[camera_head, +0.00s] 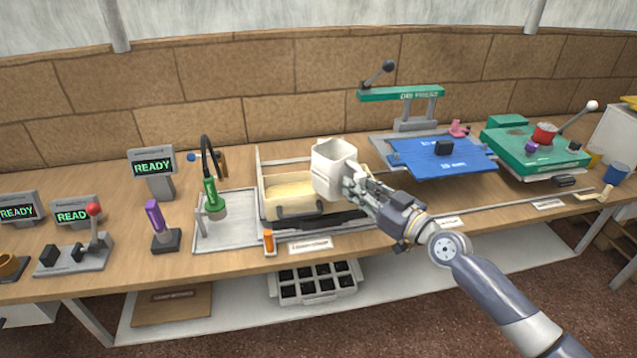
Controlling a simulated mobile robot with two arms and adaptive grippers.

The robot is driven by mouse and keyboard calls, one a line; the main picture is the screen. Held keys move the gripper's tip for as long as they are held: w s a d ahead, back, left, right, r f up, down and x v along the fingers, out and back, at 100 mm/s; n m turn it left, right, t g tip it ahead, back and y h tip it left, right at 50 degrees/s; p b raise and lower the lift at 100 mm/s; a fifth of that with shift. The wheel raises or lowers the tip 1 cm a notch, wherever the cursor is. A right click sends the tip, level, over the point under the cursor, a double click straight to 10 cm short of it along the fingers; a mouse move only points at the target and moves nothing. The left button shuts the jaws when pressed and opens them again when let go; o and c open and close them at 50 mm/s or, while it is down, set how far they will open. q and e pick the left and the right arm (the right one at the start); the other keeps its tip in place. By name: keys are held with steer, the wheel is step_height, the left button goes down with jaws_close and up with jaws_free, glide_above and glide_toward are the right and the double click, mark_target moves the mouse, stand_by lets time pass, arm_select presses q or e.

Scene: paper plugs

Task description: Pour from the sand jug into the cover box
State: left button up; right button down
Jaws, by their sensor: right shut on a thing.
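My right gripper (352,186) is shut on a white, square-mouthed jug (333,172), which looks to be the sand jug. The jug is held above the bench, its open mouth facing up and a little toward the camera. What is inside it cannot be told. Just left of the jug is a cream box (290,207) with a pale yellow, sand-like fill, likely the cover box. The jug overlaps the box's right end in the picture. Whether they touch cannot be told. My left gripper is not in view.
A green lamp-like tool (211,192) stands over a grey tray left of the box. A press (400,95) with a blue plate (441,157) and a green machine (530,150) stand to the right. An orange cylinder (268,241) stands at the front edge.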

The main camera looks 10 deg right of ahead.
mark_target(365, 176)
steer(key=shift+r, duration=0.15)
step_height(365, 176, up, 4)
steer(key=p, duration=0.3)
stand_by(0.3)
